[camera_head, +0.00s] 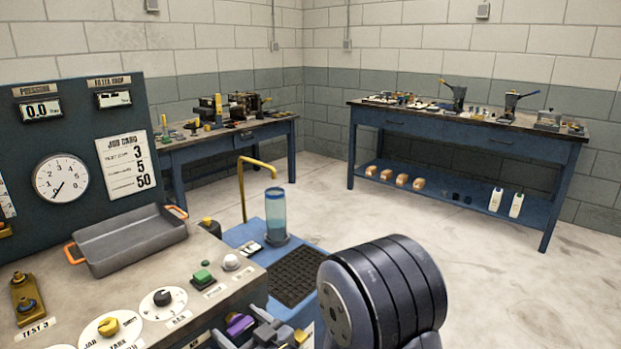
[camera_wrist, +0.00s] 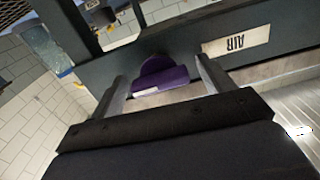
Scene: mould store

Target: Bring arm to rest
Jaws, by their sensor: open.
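My gripper (camera_wrist: 161,68) is open in the wrist view, with one finger on each side of a purple handle (camera_wrist: 165,78) below a dark panel. I cannot tell whether the fingers touch the handle. An AIR label (camera_wrist: 236,41) is on the panel to its right. In the head view the purple handle (camera_head: 240,324) shows at the bench's front edge, with my gripper partly in view beside it. My large dark arm joint hides the area to the right.
The test bench holds a grey tray (camera_head: 128,241), a green button (camera_head: 202,277) and dials. A clear blue cylinder (camera_head: 276,215) and a yellow pipe (camera_head: 241,185) stand behind it. Two blue worktables (camera_head: 232,136) (camera_head: 468,128) line the walls. Open floor lies at the right.

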